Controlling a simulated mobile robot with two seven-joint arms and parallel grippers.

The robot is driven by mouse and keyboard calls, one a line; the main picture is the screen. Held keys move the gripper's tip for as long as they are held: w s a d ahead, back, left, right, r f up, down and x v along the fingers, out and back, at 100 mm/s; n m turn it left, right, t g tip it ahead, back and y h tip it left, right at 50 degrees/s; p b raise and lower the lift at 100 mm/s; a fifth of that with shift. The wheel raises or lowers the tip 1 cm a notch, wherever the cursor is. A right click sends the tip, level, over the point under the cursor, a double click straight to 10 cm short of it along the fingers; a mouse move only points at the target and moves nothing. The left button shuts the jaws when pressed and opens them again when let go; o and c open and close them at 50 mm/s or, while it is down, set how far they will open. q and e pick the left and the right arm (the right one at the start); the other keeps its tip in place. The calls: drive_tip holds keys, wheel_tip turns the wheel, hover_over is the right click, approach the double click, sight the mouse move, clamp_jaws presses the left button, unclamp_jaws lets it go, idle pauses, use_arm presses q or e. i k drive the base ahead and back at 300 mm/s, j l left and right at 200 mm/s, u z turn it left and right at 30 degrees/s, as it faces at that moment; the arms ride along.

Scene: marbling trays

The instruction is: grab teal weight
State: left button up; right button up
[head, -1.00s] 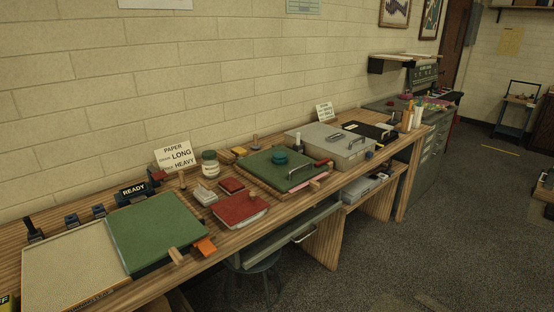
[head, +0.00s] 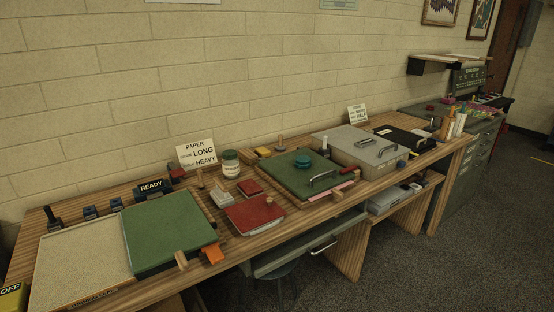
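The teal weight (head: 303,161) is a small round disc. It sits on top of a dark green board (head: 290,178) with a metal handle, near the middle of the long wooden bench. Neither of my grippers shows in the head view.
A larger green tray cover (head: 168,230) and a beige tray (head: 80,262) lie at the left of the bench. A red book-like block (head: 254,214) and a jar (head: 230,163) stand left of the weight. A grey metal box (head: 366,146) stands right of it. Dark floor in front is open.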

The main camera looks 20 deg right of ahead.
sight(302, 162)
drive_tip(key=i+l+u, duration=0.15)
drive_tip(key=l+u, duration=0.15)
drive_tip(key=l, duration=0.6)
drive_tip(key=i+l+u, duration=0.1)
drive_tip(key=l+u, duration=0.25)
drive_tip(key=l, duration=0.55)
drive_tip(key=l+u, duration=0.15)
drive_tip(key=l, duration=3.2)
